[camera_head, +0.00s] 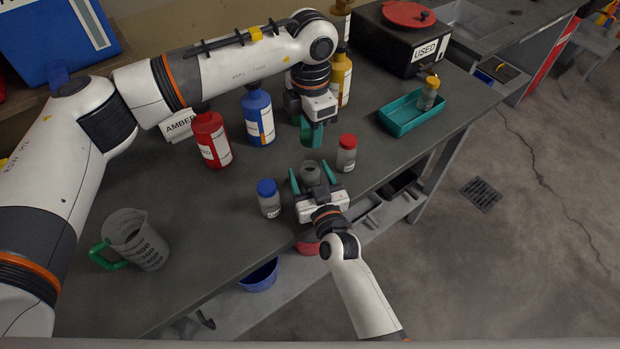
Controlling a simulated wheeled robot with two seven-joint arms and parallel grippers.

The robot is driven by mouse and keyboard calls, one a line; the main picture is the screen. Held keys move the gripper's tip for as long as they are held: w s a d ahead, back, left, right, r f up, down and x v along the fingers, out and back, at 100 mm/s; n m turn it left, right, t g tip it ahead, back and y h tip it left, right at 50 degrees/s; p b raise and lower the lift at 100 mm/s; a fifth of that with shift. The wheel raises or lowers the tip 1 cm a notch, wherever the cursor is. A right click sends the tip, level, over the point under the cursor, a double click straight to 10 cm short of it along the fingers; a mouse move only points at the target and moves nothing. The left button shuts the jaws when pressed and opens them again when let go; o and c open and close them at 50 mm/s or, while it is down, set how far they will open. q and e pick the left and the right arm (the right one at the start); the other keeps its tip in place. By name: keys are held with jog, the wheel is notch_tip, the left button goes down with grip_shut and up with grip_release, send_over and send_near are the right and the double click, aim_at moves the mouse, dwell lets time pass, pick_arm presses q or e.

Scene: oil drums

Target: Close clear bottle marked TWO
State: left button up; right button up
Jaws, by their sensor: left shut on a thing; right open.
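An open clear bottle (310,173) with a grey rim stands near the bench's front edge. No number on it can be read. My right gripper (311,180) is open, with its teal fingers on either side of this bottle; I cannot tell if they touch it. My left gripper (311,134) hangs behind and above the bottle, pointing down. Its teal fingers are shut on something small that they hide. A clear bottle with a blue cap (268,198) stands to the left, and one with a red cap (346,153) stands to the right.
Red (211,140) and blue (258,116) bottles stand behind, left of my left gripper; a yellow bottle (341,80) is beyond it. A measuring jug (137,240) stands front left. A teal tray (400,118) holds an orange-capped bottle (428,94), near the USED box (400,45).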

jog(key=shift+w+a, duration=0.1)
jog(key=shift+w, duration=0.25)
jog(key=shift+c, duration=0.2)
grip_shut()
pick_arm(q)
send_over(310, 166)
jog(key=shift+w+f, duration=0.1)
jog(key=shift+f, duration=2.35)
jog(key=shift+f, duration=0.9)
jog(key=shift+f, duration=0.6)
